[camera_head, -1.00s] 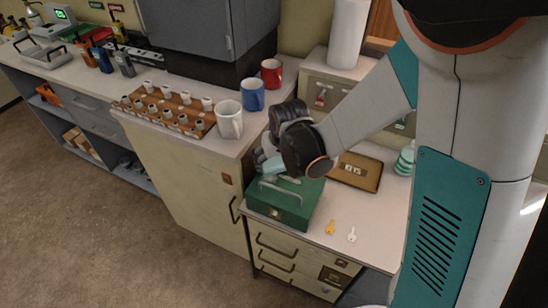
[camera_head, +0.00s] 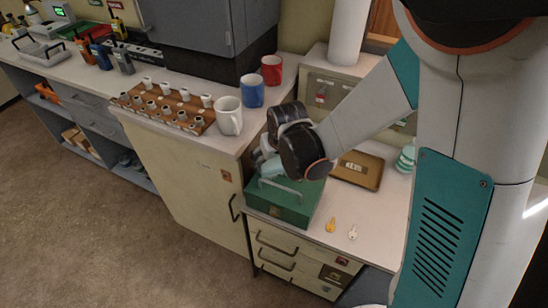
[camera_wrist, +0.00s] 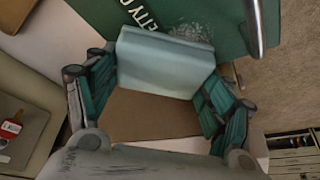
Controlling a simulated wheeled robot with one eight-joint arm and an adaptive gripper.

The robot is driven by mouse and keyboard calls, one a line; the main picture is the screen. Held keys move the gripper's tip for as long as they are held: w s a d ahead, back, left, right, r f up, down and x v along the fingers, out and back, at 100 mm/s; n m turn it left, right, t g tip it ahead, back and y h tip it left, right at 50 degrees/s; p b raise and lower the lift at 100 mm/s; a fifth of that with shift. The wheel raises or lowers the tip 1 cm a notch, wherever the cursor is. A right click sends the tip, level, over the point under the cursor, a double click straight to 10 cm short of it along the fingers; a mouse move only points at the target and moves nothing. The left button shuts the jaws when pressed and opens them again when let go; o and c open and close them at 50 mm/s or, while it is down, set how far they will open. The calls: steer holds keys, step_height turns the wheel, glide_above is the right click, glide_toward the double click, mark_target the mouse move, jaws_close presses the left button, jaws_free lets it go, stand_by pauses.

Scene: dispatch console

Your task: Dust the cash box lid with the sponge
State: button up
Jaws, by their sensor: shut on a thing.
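The green cash box (camera_head: 288,209) stands on the lower counter, lid shut, with a metal handle (camera_head: 280,189) on top; the handle also shows in the wrist view (camera_wrist: 256,28). The wrist view shows pale dusty specks (camera_wrist: 200,32) and white lettering on the green lid (camera_wrist: 112,18). My gripper (camera_wrist: 160,88) is shut on the pale teal sponge (camera_wrist: 165,62), a finger on each side. In the head view the sponge (camera_head: 270,168) is over the back left of the lid. I cannot tell if it touches the lid.
Two keys, one yellow (camera_head: 331,225) and one white (camera_head: 352,232), lie right of the box. A brown tray (camera_head: 371,173) lies behind it. White (camera_head: 229,122), blue (camera_head: 252,92) and red (camera_head: 271,70) mugs stand on the higher counter, near my wrist.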

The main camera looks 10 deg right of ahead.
mark_target(264, 175)
steer(key=shift+s+a, duration=0.75)
steer(key=shift+s, duration=0.35)
steer(key=shift+s+a+f+b, duration=0.2)
steer(key=shift+s+a, duration=0.1)
steer(key=shift+s, duration=0.25)
steer(key=shift+s+a+f+b, duration=0.15)
steer(key=shift+s+a, duration=0.15)
steer(key=shift+s, duration=0.25)
steer(key=shift+c, duration=0.8)
steer(key=shift+s+a+r, duration=0.15)
steer(key=shift+s+a, duration=0.1)
steer(key=shift+s, duration=0.1)
steer(key=shift+c, duration=0.4)
steer(key=shift+w+d+r+b, duration=0.15)
steer(key=shift+w+d, duration=0.45)
steer(key=shift+w, duration=0.35)
steer(key=shift+w+d+f+b, duration=0.15)
steer(key=shift+w+d, duration=0.5)
steer(key=shift+w, duration=0.35)
steer(key=shift+w+d+r+b, duration=0.15)
steer(key=shift+w+d, duration=0.45)
steer(key=shift+w, duration=0.35)
steer(key=shift+r, duration=0.1)
steer(key=shift+r+p, duration=2.15)
steer(key=shift+r, duration=0.8)
